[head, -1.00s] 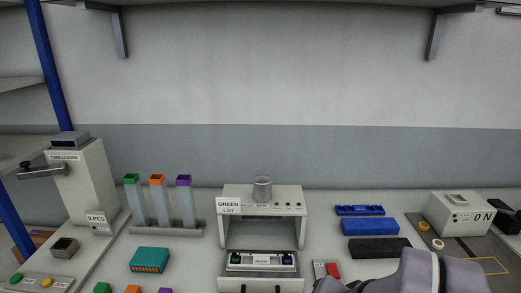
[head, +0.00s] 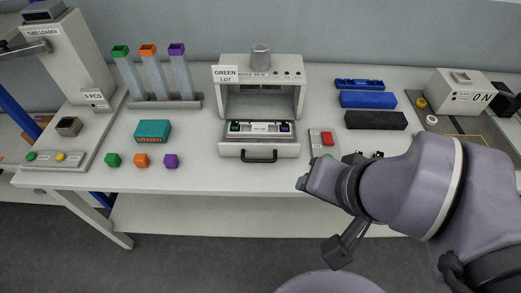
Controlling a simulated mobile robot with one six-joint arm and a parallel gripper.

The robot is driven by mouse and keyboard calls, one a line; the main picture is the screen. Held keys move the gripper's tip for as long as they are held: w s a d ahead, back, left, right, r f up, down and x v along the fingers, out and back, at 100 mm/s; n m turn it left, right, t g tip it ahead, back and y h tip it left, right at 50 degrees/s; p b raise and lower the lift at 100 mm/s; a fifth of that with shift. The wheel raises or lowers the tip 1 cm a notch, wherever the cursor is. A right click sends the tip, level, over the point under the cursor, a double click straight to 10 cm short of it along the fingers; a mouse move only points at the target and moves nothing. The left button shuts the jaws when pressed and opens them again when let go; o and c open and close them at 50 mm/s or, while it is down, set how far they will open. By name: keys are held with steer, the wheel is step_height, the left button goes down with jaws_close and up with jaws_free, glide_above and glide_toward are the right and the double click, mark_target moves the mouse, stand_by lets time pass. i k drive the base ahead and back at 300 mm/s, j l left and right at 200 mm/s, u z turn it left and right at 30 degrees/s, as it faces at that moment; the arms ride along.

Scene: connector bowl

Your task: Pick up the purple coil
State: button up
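I cannot make out a clear purple coil. My gripper (head: 318,183) is at the end of my grey arm at the right, near the table's front edge. It is well right of the purple block and apart from it. The fingers are not clear, so I cannot tell whether they are open.
Blue (head: 367,99) and black (head: 376,120) boxes lie right.

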mark_target(284, 126)
steer(key=i+j, duration=0.25)
steer(key=i+j+z, duration=0.1)
steer(key=j, duration=0.35)
steer(key=i+j, duration=0.35)
